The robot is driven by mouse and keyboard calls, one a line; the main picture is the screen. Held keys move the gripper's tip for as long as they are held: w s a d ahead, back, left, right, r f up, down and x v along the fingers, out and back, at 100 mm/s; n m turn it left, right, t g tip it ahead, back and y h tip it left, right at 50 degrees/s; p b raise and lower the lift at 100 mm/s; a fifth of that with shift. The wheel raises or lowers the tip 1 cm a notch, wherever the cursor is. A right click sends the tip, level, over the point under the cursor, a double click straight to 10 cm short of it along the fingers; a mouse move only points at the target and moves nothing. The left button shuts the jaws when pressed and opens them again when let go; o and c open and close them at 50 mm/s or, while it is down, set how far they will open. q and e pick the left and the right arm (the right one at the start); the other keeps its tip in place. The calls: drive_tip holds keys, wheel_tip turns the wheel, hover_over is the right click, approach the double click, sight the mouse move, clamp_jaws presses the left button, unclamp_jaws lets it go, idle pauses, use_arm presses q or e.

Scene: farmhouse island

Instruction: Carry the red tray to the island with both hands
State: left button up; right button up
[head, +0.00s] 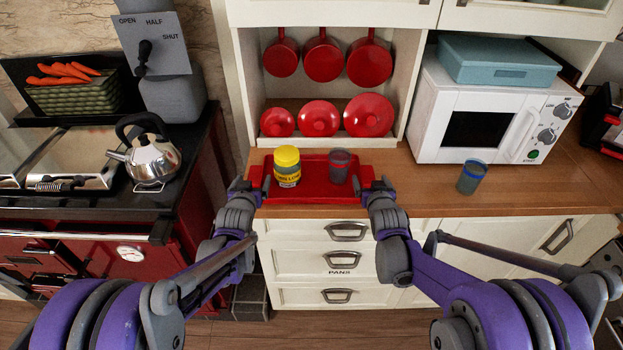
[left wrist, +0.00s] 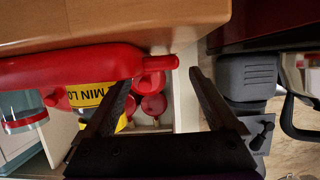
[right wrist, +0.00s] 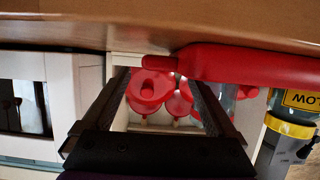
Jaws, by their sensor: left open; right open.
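The red tray (head: 314,182) lies flat on the wooden counter. A yellow-lidded jar (head: 287,167) stands on its left half and a dark cup (head: 340,167) on its right half. My left gripper (head: 254,187) is open at the tray's left end; the left wrist view shows the tray's end (left wrist: 150,62) in front of the open fingers. My right gripper (head: 374,186) is open at the right end; the right wrist view shows that end (right wrist: 200,62) in front of its fingers. I cannot tell whether either gripper touches the tray. I cannot identify the island in view.
A blue cup (head: 471,178) and a white microwave (head: 487,118) stand on the counter to the right. Red pans (head: 321,60) hang behind, above red lids (head: 318,118). A dark red stove with a kettle (head: 148,155) is at left. Drawers (head: 300,264) are below the counter.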

sight(255, 174)
use_arm(q)
drive_tip(key=shift+x, duration=2.35)
use_arm(e)
drive_tip(key=shift+x, duration=2.35)
use_arm(q)
clamp_jaws()
use_arm(e)
clamp_jaws()
